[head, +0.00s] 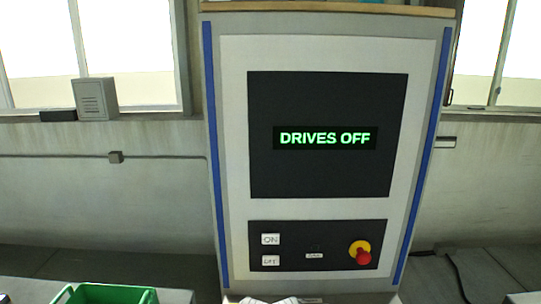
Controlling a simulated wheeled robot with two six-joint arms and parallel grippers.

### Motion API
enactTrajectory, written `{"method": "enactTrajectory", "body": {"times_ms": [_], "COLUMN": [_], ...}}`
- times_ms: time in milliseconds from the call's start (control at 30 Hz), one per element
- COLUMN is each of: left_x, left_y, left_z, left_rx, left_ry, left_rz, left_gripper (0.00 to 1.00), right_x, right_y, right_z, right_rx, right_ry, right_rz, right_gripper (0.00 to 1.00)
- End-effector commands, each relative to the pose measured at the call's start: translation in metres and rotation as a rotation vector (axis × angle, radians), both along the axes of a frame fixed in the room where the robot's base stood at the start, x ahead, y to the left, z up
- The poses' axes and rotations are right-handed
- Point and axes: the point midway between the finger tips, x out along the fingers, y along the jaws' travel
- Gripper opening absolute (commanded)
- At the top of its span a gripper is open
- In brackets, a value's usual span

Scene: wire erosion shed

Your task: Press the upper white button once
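The upper white button (270,239) sits at the left of the dark control strip (320,228) on the machine's front; its label looks like ON. A lower white button (270,261) is right below it, with a label that looks like OFF. The black screen (320,100) above reads DRIVES OFF in green letters. Nothing covers either button. Neither of my grippers shows in the head view.
A red emergency stop knob (363,257) on a yellow base sits at the strip's right. A small dark round fitting (315,246) is between. A green crate (105,294) stands at lower left. Pale objects at the bottom edge are cut off.

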Motion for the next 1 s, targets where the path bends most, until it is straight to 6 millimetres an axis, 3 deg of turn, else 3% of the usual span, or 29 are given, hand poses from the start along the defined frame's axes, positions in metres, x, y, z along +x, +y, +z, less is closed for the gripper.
{"method": "enactTrajectory", "body": {"times_ms": [67, 633, 1000], "left_x": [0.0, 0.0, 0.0], "left_y": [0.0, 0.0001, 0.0], "left_z": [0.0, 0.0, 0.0], "left_rx": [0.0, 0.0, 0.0], "left_ry": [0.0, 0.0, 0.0], "left_rz": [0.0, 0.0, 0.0], "left_gripper": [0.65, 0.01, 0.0], "right_x": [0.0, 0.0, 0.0], "right_y": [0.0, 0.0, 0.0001], "right_z": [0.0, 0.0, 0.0], "right_rx": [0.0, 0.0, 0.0], "right_ry": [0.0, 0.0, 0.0], "right_rz": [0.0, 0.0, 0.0], "right_gripper": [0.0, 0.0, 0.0]}}
